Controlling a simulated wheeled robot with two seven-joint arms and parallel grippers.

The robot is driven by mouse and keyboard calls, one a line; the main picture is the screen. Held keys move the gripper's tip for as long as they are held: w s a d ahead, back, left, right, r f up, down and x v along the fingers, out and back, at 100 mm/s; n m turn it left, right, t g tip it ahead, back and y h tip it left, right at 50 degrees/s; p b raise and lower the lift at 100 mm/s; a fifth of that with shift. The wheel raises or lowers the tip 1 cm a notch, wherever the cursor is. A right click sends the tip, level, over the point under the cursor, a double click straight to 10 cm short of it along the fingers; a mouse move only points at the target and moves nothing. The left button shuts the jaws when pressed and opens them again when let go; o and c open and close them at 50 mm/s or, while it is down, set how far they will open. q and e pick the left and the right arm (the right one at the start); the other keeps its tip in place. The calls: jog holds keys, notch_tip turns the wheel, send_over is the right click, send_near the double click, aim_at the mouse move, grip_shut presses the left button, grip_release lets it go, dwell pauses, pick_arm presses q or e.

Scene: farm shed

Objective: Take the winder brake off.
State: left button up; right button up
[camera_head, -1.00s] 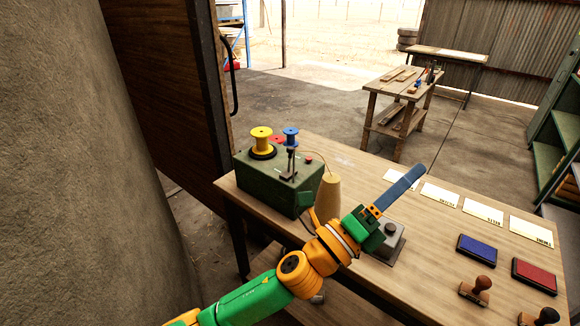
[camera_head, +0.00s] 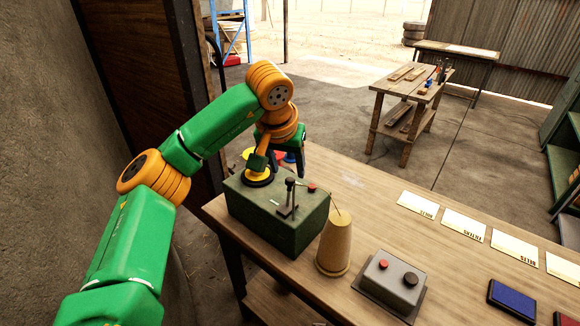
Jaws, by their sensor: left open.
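The winder is a dark green box (camera_head: 270,222) on the near left of the table. A yellow spool (camera_head: 257,174) stands on its top, partly hidden by my left gripper. I cannot tell for certain which part is the brake. My left gripper (camera_head: 278,160) is open, above and behind the box top, beside the yellow spool. My right gripper is not in view.
A tan cone (camera_head: 335,244) stands right of the winder, with a thin wire above it. A grey box with red and black buttons (camera_head: 390,279) lies farther right. Label cards (camera_head: 417,204) and a blue ink pad (camera_head: 512,300) lie on the table (camera_head: 350,180).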

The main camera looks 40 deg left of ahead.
aim_at(290, 180)
pick_arm(q)
jog(key=shift+s+d+f, duration=0.25)
jog(key=shift+d+f, duration=0.1)
jog(key=shift+f, duration=0.5)
jog(key=shift+w+a+f, duration=0.55)
jog(key=shift+w+f, duration=0.2)
jog(key=shift+f, duration=0.05)
jog(key=shift+s+d+r, duration=0.15)
jog(key=shift+s+d, duration=0.05)
grip_shut()
jog(key=shift+r, duration=0.1)
